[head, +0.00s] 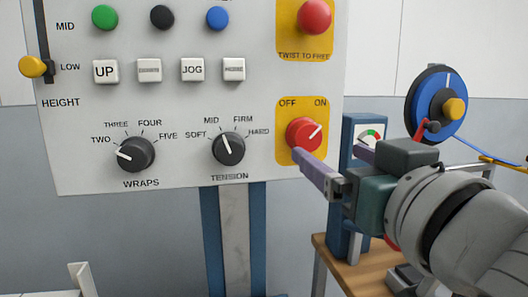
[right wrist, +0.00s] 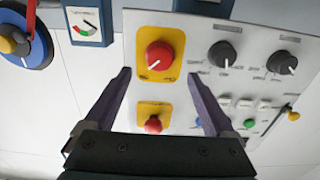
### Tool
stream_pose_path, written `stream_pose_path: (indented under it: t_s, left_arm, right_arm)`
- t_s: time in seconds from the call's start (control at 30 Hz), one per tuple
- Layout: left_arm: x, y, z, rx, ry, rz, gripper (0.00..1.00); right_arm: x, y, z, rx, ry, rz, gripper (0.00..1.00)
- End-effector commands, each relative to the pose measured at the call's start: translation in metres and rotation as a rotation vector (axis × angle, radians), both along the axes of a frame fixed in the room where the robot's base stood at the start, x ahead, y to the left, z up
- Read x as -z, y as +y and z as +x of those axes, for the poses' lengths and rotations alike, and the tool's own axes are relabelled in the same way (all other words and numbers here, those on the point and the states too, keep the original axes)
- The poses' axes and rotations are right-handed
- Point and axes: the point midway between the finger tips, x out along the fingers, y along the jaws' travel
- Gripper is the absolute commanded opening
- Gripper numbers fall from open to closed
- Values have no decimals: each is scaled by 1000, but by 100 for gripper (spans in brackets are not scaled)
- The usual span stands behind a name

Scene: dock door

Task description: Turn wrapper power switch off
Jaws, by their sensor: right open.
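The wrapper power switch (head: 304,134) is a round red knob on a yellow plate marked OFF at left and ON at right. Its white pointer line slants up and right, toward ON. It also shows in the right wrist view (right wrist: 159,56), where the panel appears upside down. My right gripper (head: 329,154) is open and empty, close in front of the switch at its lower right. In the right wrist view, its two purple fingers (right wrist: 159,74) stand wide apart on either side of the knob, with no visible contact. My left gripper is not in view.
A red twist-to-free button (head: 314,17) sits above the switch. The tension knob (head: 228,146) and wraps knob (head: 136,154) are to its left on the grey panel (head: 190,105). A blue gauge box (head: 362,127) and a blue reel (head: 436,104) stand to the right.

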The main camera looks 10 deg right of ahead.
Motion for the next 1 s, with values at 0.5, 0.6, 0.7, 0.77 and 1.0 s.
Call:
stream_pose_path:
  t_s: [0.5, 0.6, 0.7, 0.77, 1.0]
  left_arm:
    - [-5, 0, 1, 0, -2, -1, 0]
    - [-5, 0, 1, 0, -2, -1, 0]
    - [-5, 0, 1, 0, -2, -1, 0]
    - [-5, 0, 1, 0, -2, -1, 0]
    - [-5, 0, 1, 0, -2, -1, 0]
  right_arm:
    - [0, 3, 76, 1, 2, 0, 89]
    - [0, 3, 79, 1, 2, 0, 89]
    - [0, 3, 80, 1, 3, 1, 89]
    - [0, 3, 79, 1, 3, 1, 89]
    - [0, 3, 79, 1, 3, 1, 72]
